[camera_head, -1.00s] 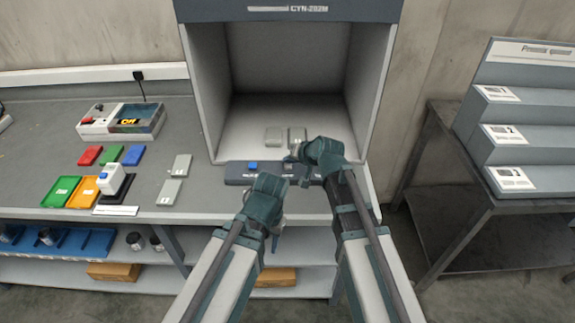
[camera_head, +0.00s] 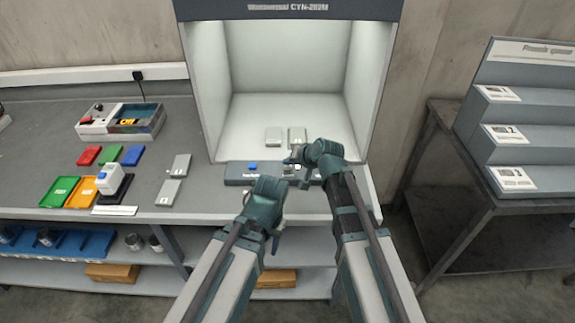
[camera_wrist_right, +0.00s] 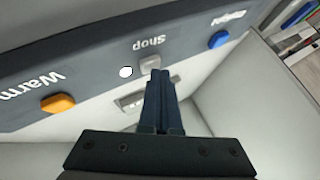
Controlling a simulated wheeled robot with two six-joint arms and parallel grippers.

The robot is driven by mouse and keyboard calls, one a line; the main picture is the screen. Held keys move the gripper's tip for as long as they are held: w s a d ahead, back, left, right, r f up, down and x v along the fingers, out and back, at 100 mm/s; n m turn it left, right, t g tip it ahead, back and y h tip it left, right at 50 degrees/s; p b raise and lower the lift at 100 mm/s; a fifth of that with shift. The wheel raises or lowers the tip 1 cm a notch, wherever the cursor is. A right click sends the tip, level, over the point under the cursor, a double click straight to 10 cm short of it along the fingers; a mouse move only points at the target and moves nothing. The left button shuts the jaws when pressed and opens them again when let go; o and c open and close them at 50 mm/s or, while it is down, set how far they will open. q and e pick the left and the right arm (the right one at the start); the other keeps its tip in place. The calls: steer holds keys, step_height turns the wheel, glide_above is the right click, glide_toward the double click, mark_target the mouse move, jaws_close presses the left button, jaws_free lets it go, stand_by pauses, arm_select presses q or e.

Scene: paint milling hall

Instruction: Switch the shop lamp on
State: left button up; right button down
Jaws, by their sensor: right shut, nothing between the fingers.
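The light booth (camera_head: 290,70) is lit inside with white light. Its control bar (camera_head: 240,174) runs along the front edge. In the right wrist view the grey Shop button (camera_wrist_right: 150,62) sits between the orange Warm button (camera_wrist_right: 58,103) and a blue button (camera_wrist_right: 218,39). A round indicator (camera_wrist_right: 126,72) beside the Shop button glows white. My right gripper (camera_wrist_right: 160,75) is shut and empty, its tips right by the Shop button; I cannot tell if they touch. It also shows in the head view (camera_head: 290,161). My left gripper (camera_head: 277,232) hangs in front of the bench; its fingers are mostly hidden.
Two grey panels (camera_head: 273,136) (camera_head: 297,138) lie on the booth floor. A stepped rack (camera_head: 510,130) stands on a table at right.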

mark_target(289, 168)
steer(key=shift+r+p, duration=0.9)
steer(key=shift+p, duration=0.05)
steer(key=shift+r, duration=0.1)
step_height(289, 168, up, 6)
steer(key=p, duration=0.6)
steer(key=s+f+n+g, duration=0.1)
steer(key=s, duration=0.3)
steer(key=s+f+n+g+h, duration=0.1)
steer(key=s+f, duration=0.1)
steer(key=s, duration=0.2)
steer(key=s+f+n+g+h, duration=0.1)
steer(key=s+f+g, duration=0.1)
steer(key=s, duration=0.2)
steer(key=shift+s, duration=0.35)
steer(key=s+d+f+n+g+h, duration=0.1)
steer(key=s+d+n+g+h, duration=0.1)
steer(key=s, duration=1.1)
steer(key=d+g+h, duration=0.1)
steer(key=d+h, duration=0.1)
steer(key=d, duration=0.1)
steer(key=shift+d+f+n+g+h, duration=0.3)
steer(key=shift+f+g+h, duration=0.1)
